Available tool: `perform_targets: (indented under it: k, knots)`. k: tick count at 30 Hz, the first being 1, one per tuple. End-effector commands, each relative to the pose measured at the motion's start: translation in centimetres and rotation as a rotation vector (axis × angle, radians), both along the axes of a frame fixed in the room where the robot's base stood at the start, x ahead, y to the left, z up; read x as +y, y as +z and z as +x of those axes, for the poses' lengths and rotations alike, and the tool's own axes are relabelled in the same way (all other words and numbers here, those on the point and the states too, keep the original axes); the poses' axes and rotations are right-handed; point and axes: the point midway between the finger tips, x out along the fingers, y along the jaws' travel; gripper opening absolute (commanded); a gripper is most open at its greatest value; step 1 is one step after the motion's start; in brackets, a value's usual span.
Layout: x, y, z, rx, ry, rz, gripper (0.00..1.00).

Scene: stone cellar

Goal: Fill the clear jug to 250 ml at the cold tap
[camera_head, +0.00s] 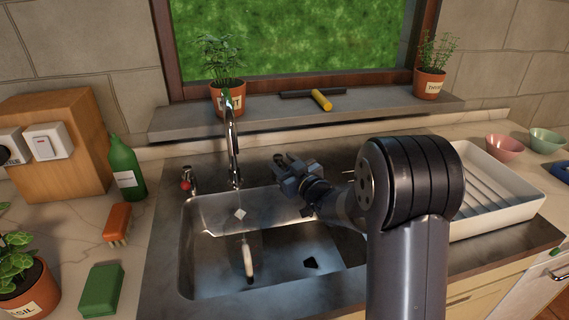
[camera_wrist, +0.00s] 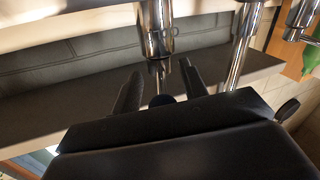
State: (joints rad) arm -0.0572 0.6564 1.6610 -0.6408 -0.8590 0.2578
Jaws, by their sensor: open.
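My gripper (camera_head: 290,172) is open at the back of the sink, right of the chrome spout (camera_head: 232,145). In the wrist view, a chrome valve body (camera_wrist: 155,30), apparently the cold tap, has a dark blue rounded end (camera_wrist: 162,98) between my open fingers. Whether they touch it is unclear, and the arm hides this tap in the head view. I cannot clearly make out the clear jug. A small pale square (camera_head: 240,214) and a pale upright strip (camera_head: 248,258) show in the sink below the spout. No water stream is clearly visible.
The red-marked tap (camera_head: 187,183) stands left of the spout. A green bottle (camera_head: 126,168), brush (camera_head: 117,224) and green sponge (camera_head: 101,290) are on the left counter. A white drying rack (camera_head: 500,222) is right of the sink. Potted plants and a squeegee (camera_head: 320,98) are on the sill.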

Motion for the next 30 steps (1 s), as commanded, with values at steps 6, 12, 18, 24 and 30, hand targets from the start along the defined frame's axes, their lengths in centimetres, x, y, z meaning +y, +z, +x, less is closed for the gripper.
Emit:
perform_targets:
  k: [6, 12, 18, 24, 30]
  knots:
    - [-1.0, -0.1, -1.6, 0.001, -0.001, 0.0, 0.41]
    - [-3.0, -0.1, -4.9, 0.0, -0.003, 0.0, 0.41]
    - [-4.7, 0.0, -7.8, -0.002, -0.003, 0.0, 0.41]
    - [-5.4, 0.0, -9.2, -0.002, -0.001, 0.0, 0.41]
    - [-5.4, 0.0, -9.3, -0.001, 0.0, 0.0, 0.41]
